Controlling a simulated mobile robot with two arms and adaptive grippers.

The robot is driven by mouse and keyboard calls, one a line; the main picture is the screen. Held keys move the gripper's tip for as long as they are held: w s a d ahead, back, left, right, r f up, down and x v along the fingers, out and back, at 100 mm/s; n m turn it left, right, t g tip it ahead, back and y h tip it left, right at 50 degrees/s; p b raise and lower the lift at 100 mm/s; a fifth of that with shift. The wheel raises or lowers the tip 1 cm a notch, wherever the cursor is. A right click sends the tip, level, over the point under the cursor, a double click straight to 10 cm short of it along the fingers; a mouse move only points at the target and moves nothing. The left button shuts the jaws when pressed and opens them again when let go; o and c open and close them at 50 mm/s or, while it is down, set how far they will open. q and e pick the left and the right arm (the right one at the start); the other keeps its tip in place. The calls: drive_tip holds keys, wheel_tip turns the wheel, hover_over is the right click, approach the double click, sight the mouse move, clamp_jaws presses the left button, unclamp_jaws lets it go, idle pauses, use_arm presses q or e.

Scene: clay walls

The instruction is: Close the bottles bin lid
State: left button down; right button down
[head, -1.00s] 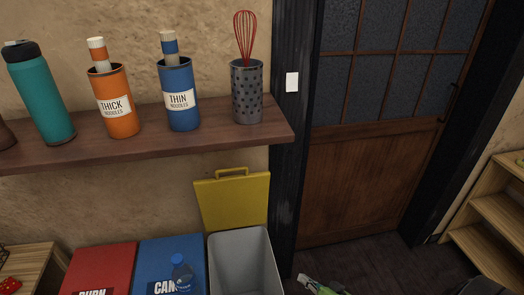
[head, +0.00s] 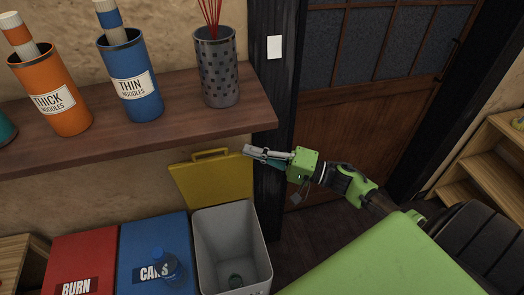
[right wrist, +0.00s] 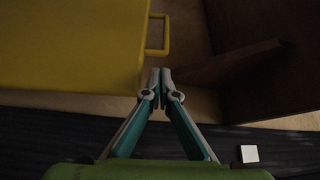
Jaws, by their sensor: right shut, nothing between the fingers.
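The yellow bin lid (head: 216,183) stands open, tilted up against the wall behind its grey bin (head: 231,240). Its handle (head: 210,154) is at the top edge. My right gripper (head: 246,153) is shut and empty, just right of the lid's upper right corner in the head view. In the right wrist view, the fingertips (right wrist: 160,72) are near the yellow lid (right wrist: 70,45) and its handle (right wrist: 157,35), with no visible grip on either. My left gripper is not in view.
A wooden shelf (head: 150,115) with noodle canisters and a perforated utensil holder (head: 217,66) runs above the lid. A red bin (head: 85,262) and a blue bin (head: 153,250) stand left of the grey one. A blue bottle (head: 166,265) is on the blue lid.

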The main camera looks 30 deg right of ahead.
sight(236, 154)
drive_tip(key=x, duration=0.4)
drive_tip(key=shift+w, duration=0.15)
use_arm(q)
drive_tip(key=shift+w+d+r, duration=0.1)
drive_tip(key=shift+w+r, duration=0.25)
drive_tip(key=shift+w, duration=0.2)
use_arm(e)
drive_tip(key=shift+w+a, duration=0.3)
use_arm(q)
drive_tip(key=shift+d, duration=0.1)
use_arm(e)
drive_tip(key=shift+s, duration=0.1)
